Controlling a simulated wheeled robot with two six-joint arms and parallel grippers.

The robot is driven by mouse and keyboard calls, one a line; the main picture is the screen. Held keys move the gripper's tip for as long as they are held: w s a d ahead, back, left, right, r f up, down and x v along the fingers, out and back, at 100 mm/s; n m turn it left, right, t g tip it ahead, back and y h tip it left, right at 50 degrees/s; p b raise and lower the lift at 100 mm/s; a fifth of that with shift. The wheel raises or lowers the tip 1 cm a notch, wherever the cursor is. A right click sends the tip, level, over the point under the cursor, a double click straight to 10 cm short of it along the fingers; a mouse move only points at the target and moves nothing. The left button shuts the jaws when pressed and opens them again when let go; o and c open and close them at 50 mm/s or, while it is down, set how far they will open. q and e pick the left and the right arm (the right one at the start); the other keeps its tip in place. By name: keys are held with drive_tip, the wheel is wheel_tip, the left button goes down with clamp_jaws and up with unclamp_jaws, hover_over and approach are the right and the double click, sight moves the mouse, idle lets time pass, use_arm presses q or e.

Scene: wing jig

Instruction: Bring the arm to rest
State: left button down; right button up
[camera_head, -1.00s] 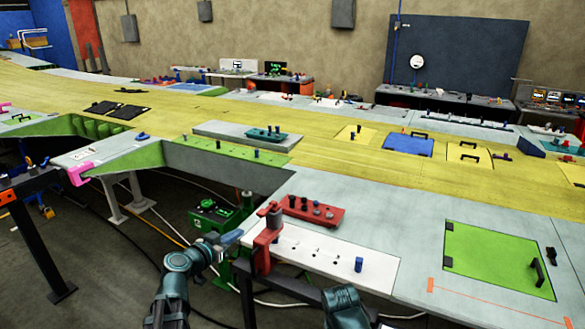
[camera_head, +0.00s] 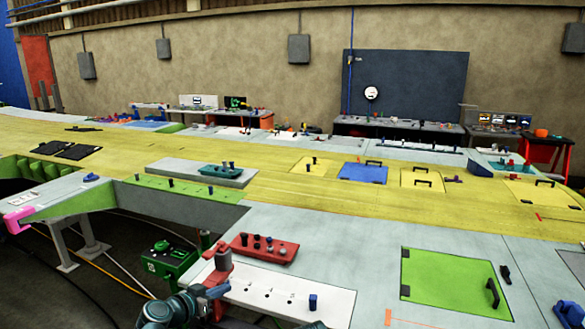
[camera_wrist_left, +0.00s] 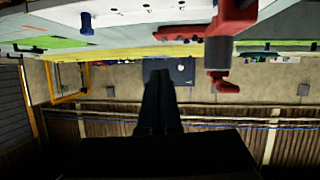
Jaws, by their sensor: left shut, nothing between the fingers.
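My left gripper (camera_head: 214,291) is at the bottom of the head view, beside the red clamp (camera_head: 221,262) on the jig's front edge. In the left wrist view, which is upside down, its dark fingers (camera_wrist_left: 161,100) are together with nothing held. The red clamp (camera_wrist_left: 230,35) shows there to the right of the fingers, and I see a gap between them. In the head view I cannot tell whether the gripper touches the clamp. My right gripper is not in view.
A white plate (camera_head: 270,292) with a blue peg and a red block with knobs (camera_head: 264,248) lie close by the clamp. A green panel (camera_head: 450,281) with a handle is to the right. A green box (camera_head: 170,260) stands below the edge. The grey surface between is mostly clear.

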use_arm(q)
drive_tip(key=s+d+f+m+g+b, duration=0.1)
drive_tip(key=s+d+f+g+b, duration=0.2)
drive_tip(key=s+d+f+g, duration=0.75)
drive_tip(key=s+d+f+n+g+y+b, duration=0.1)
drive_tip(key=s+d+f+n+y+b, duration=0.1)
drive_tip(key=s+f+y, duration=0.6)
drive_tip(key=s+f+b, duration=0.1)
drive_tip(key=s+f, duration=0.1)
drive_tip(key=s, duration=0.2)
drive_tip(key=shift+d+g+b, duration=0.3)
drive_tip(key=shift+d+g, duration=0.05)
